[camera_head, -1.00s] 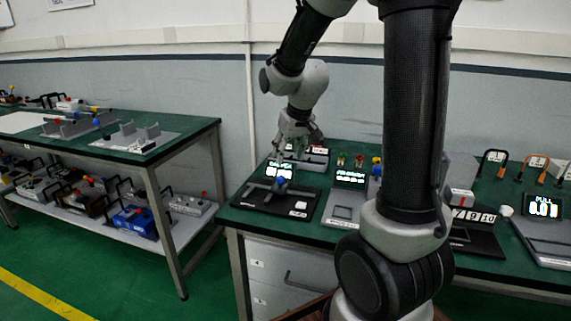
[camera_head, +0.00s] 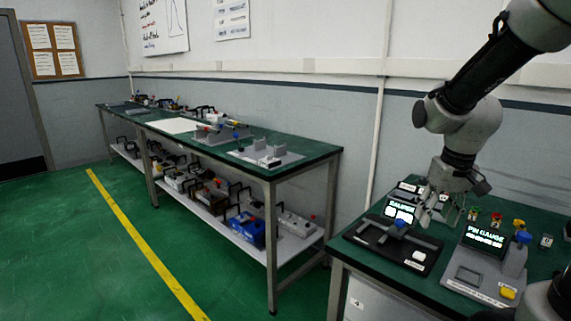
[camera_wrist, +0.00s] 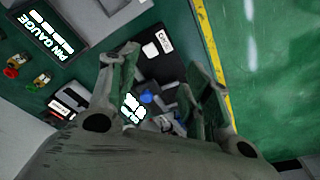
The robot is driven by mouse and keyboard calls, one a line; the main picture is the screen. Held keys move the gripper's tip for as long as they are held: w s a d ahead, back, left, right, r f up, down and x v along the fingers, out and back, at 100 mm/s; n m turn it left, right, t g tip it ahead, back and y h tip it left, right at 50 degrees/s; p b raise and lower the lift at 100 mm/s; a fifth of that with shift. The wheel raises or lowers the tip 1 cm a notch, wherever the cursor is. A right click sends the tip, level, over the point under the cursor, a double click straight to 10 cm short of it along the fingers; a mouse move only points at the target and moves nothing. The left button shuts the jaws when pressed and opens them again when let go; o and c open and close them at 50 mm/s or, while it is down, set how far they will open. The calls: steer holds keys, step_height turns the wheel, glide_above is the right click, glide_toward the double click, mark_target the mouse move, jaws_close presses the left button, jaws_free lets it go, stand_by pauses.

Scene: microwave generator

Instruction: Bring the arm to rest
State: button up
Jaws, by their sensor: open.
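My gripper (camera_head: 436,206) hangs over the green bench top on the right of the head view, pointing down. In the wrist view its two fingers (camera_wrist: 165,85) stand wide apart with nothing held between them. Below it is the caliper station (camera_head: 392,245), a black base with a lit display, a blue knob and a white block. It also shows between the fingers in the wrist view (camera_wrist: 160,65). My arm is bent above the bench, and its upper part leaves the picture at the top right. I cannot tell the exact height of the fingertips above the station.
The pin gauge station (camera_head: 484,262) stands right of the caliper station, with several coloured pins (camera_head: 496,219) behind it. A second green bench (camera_head: 318,155) with fixtures and a lower shelf stands left. A yellow line (camera_head: 145,240) crosses the open green floor.

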steer(key=s+r+t, duration=0.1)
steer(key=s+r, duration=0.3)
steer(key=s, duration=0.3)
steer(key=s+r+t, duration=0.1)
steer(key=s+r, duration=0.3)
steer(key=s, duration=0.3)
steer(key=shift+s+a+r+t, duration=0.2)
steer(key=shift+s+t, duration=0.1)
steer(key=shift+s, duration=0.1)
